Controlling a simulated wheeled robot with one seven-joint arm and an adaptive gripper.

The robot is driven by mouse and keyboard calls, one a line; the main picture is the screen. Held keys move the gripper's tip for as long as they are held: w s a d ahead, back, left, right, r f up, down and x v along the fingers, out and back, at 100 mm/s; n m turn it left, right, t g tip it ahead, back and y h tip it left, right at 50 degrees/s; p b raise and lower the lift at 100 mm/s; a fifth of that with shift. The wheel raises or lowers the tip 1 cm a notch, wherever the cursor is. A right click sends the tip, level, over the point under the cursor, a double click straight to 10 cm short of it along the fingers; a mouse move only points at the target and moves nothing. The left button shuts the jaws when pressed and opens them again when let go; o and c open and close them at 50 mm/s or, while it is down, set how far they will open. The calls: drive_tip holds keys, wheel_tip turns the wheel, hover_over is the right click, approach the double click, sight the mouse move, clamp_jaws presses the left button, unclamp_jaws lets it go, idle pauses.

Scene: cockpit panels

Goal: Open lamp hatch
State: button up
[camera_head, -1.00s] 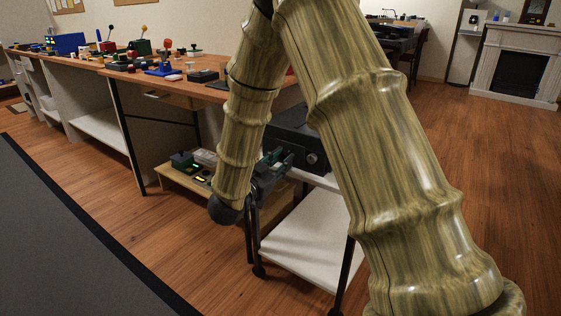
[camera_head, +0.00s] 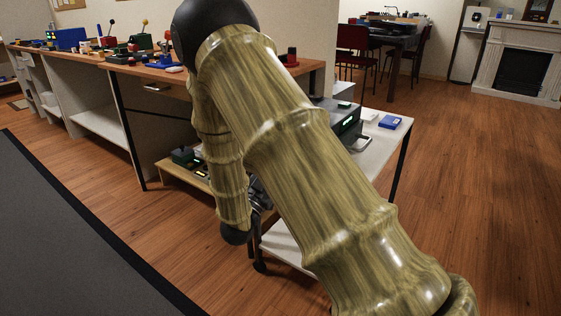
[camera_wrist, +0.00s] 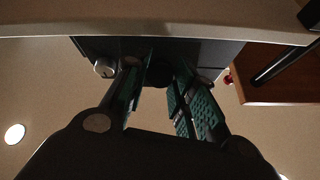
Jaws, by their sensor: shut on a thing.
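A dark box (camera_wrist: 215,52) with a round pale knob (camera_wrist: 103,68) sits ahead of my gripper (camera_wrist: 160,78) in the wrist view. I take its dark front part between the fingers as the lamp hatch (camera_wrist: 158,72). The fingers, with green ribbed pads, are on either side of this part and shut on it. The contact is dark, and I cannot tell how far the hatch stands open. In the head view my gripper (camera_head: 262,195) is mostly hidden behind my arm, low beside the white cart, and the dark box is covered by my arm.
The white cart (camera_head: 392,133) carries a grey device with a green light (camera_head: 346,121) and a blue item (camera_head: 389,122). A low wooden stand (camera_head: 180,176) with small devices is left of my arm. A long workbench (camera_head: 115,65) stands behind. Floor at right is clear.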

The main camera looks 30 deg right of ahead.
drive_tip(key=o, duration=1)
drive_tip(key=shift+o, duration=0.2)
drive_tip(key=v, duration=1.2)
